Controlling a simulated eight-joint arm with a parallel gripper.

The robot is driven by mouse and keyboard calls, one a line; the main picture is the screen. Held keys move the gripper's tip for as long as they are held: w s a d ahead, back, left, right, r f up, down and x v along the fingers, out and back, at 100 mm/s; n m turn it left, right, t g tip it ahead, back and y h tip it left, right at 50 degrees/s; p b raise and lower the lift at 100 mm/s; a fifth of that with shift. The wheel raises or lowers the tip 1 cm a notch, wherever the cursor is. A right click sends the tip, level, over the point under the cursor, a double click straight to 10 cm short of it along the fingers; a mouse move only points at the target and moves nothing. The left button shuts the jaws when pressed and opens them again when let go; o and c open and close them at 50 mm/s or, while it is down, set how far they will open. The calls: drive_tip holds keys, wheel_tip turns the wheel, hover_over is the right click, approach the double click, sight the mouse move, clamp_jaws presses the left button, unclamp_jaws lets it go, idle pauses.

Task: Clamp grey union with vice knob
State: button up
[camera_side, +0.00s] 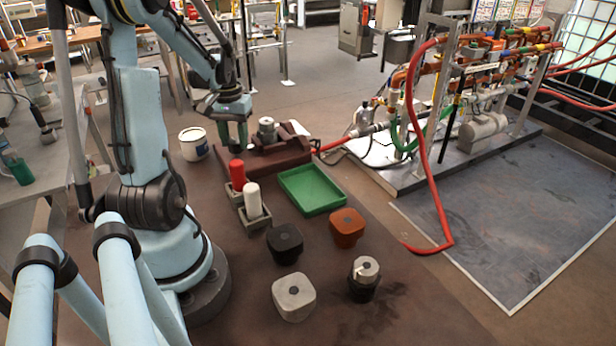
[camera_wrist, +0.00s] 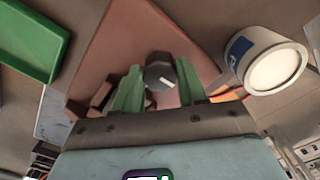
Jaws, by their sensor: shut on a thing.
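The red-brown vice (camera_side: 282,158) sits on the dark table, beyond the green tray. A grey cylindrical union (camera_side: 267,128) stands upright at the vice in the side view. How tightly the jaws hold it cannot be told. My gripper (camera_side: 240,145) reaches down at the vice's left end, beside the union. In the wrist view, the green fingers of my gripper (camera_wrist: 158,90) are shut around a dark grey vice knob (camera_wrist: 160,70) with a white mark on it. The vice body (camera_wrist: 145,35) lies behind the knob there. In the side view the knob is hidden by the fingers.
A white can (camera_side: 194,145) stands left of the vice. Red (camera_side: 237,171) and white (camera_side: 253,200) cylinders stand in grey holders beside the green tray (camera_side: 311,190). Black (camera_side: 285,243), orange (camera_side: 347,228) and grey (camera_side: 294,297) blocks stand nearer. A pipe rig (camera_side: 480,130) is at right.

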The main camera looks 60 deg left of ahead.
sight(235, 141)
drive_tip(key=shift+m, duration=1.6)
drive_tip(key=o, duration=0.8)
drive_tip(key=shift+r, duration=0.1)
wheel_tip(235, 141, up, 12)
